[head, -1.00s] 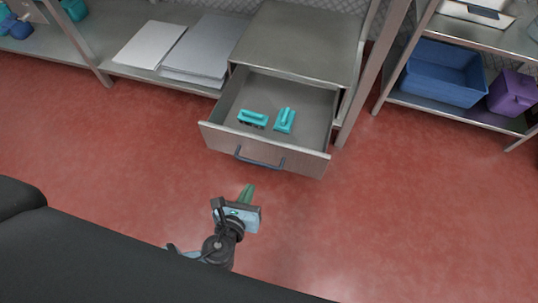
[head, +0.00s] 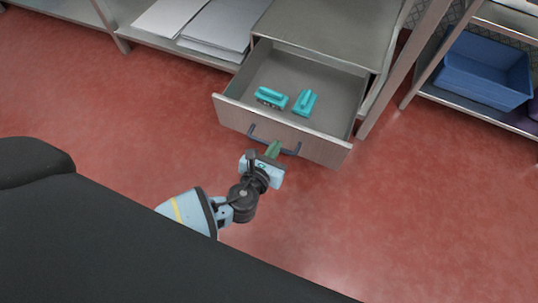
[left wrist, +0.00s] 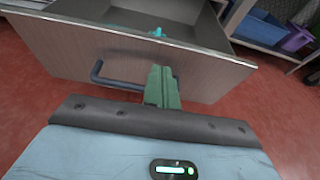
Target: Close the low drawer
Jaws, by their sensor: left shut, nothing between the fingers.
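The low drawer (head: 322,148) is pulled out of its metal cabinet, with a dark bar handle on its front. Two teal brush-like items (head: 304,103) lie inside it. My left gripper (head: 273,149) is shut and empty, its green fingers at the drawer front by the handle (head: 251,132). In the left wrist view the fingers (left wrist: 162,84) overlap the right part of the handle (left wrist: 97,72) and point at the drawer front (left wrist: 60,48). I cannot tell whether they touch it. My right gripper is not in view.
The cabinet top (head: 330,30) is bare. Grey sheets (head: 217,30) lie on a low shelf to the left. A blue bin (head: 485,70) stands on a shelf at the right, past a metal post. The red floor (head: 420,215) in front is clear.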

